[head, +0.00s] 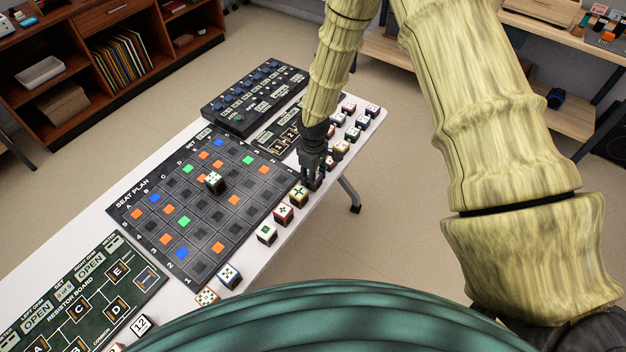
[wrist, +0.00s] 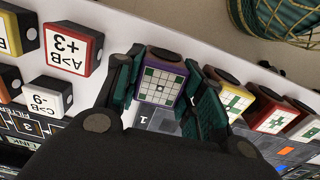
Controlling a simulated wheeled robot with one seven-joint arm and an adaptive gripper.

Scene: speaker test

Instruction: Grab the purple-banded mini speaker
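The purple-banded mini speaker (wrist: 162,80) is a small cube with a purple edge and a white face with a grid pattern with dark green squares. In the wrist view it sits between the two dark green fingers of my gripper (wrist: 164,72), with one finger close along each side. Whether the fingers press on it cannot be told. In the head view my gripper (head: 313,178) points down at the table's right edge, beside the seat plan board, and mostly hides the speaker there.
The seat plan board (head: 210,258) and a black control box (head: 252,98) lie on the white table (head: 150,155).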

